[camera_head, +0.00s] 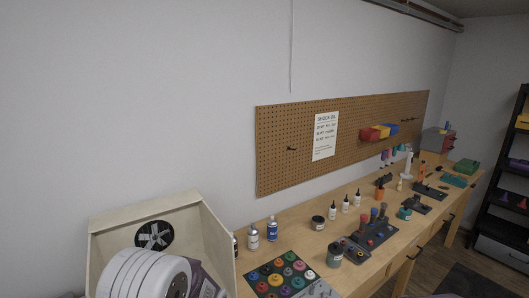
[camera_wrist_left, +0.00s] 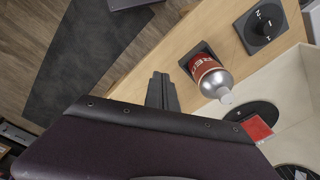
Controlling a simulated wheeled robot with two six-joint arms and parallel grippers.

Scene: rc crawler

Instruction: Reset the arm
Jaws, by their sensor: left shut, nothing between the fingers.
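My left gripper (camera_wrist_left: 162,93) shows in the left wrist view as dark fingers, shut and empty. They point toward the wooden bench edge, left of a red can (camera_wrist_left: 208,72) with a silver top, and look apart from it. In the head view a white ringed part of my arm (camera_head: 140,274) is at the lower left, in front of the pale wooden booth. My left fingers do not show there. My right gripper is in neither view.
The booth (camera_head: 150,207) has a black fan disc on its back wall. The long bench (camera_head: 296,236) carries bottles (camera_head: 271,229), a tray of coloured pots (camera_head: 283,272) and tool stands. A pegboard (camera_head: 280,165) hangs behind. In the wrist view a dark knob block (camera_wrist_left: 262,27) sits on the bench.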

